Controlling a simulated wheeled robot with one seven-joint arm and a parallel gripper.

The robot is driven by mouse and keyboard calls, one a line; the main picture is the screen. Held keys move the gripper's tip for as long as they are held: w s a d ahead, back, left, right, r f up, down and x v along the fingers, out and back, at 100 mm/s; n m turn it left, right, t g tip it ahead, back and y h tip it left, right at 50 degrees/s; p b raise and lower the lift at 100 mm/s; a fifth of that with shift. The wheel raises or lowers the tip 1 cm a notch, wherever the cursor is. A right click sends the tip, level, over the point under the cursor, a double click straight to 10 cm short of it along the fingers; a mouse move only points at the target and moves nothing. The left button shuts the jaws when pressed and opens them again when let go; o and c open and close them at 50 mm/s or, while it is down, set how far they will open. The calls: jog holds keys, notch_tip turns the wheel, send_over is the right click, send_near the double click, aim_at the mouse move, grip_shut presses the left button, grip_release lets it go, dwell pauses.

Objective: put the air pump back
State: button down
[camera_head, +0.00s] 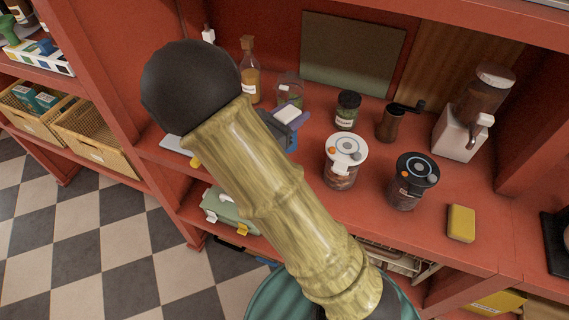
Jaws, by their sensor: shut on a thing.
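My arm crosses the middle of the picture, and its black rounded joint and pale yellow-green link cover much of the shelf. I cannot make out the air pump for sure. A blue-grey thing with a white top (287,116) shows partly past the link's right edge; I cannot tell what it is. A canister with a white lid (345,160) and a canister with a black lid (411,180) stand upright on the red shelf (377,222), right of the arm.
A dark-lidded jar (347,110), a brown hand grinder (391,122) and a white machine (468,125) stand behind. A yellow block (461,223) lies near the front edge. A bottle (250,70) stands at the back left. Below are a green box (230,208) and baskets (97,140).

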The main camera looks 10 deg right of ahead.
jog(key=shift+s, duration=0.2)
jog(key=shift+f, duration=2.9)
jog(key=shift+f, duration=0.1)
jog(key=shift+f+p, duration=0.45)
jog(key=shift+f, duration=1.5)
jog(key=shift+f, duration=0.2)
jog(key=c, duration=0.9)
grip_release()
jog(key=shift+o, duration=0.2)
